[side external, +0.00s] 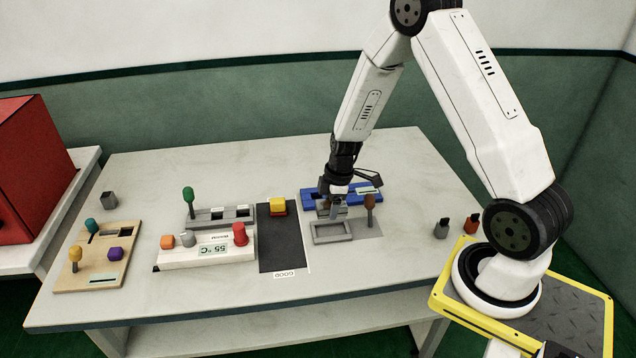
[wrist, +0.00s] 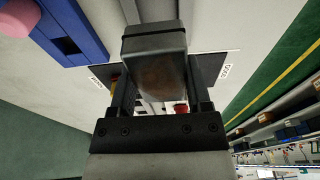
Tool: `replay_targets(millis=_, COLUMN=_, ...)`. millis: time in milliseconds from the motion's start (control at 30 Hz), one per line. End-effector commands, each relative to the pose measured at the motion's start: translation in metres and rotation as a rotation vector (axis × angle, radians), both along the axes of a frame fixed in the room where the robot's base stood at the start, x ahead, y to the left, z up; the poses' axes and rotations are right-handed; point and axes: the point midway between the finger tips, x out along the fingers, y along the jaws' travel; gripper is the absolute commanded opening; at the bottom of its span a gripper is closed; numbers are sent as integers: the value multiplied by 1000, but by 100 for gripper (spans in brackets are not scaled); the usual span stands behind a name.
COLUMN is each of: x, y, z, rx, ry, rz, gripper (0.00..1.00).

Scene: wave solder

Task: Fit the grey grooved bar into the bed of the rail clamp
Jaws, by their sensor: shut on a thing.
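My gripper (side external: 330,205) is shut on the grey grooved bar (wrist: 155,50) and holds it in the air. In the wrist view the bar lies between the two fingers, with a dark groove across its upper part. In the side view the bar is small and partly hidden by my gripper. Below it, slightly in front, is a grey rectangular open frame (side external: 332,239) on a flat grey plate, with a brown-knobbed lever (side external: 370,203) to its right. I cannot tell for sure whether this is the rail clamp. Its recess looks empty.
A blue slotted block (side external: 312,194) lies just behind my gripper. Further left stand a grey fixture with a green knob (side external: 188,195), a white temperature unit (side external: 180,256) and a wooden board (side external: 65,280).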

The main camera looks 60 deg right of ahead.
Motion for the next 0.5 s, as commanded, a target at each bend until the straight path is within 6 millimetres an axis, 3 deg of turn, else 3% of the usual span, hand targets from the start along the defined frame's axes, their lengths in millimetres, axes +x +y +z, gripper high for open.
replay_targets(millis=500, x=0, y=0, z=-3, rx=0, ry=0, rz=0, gripper=0)
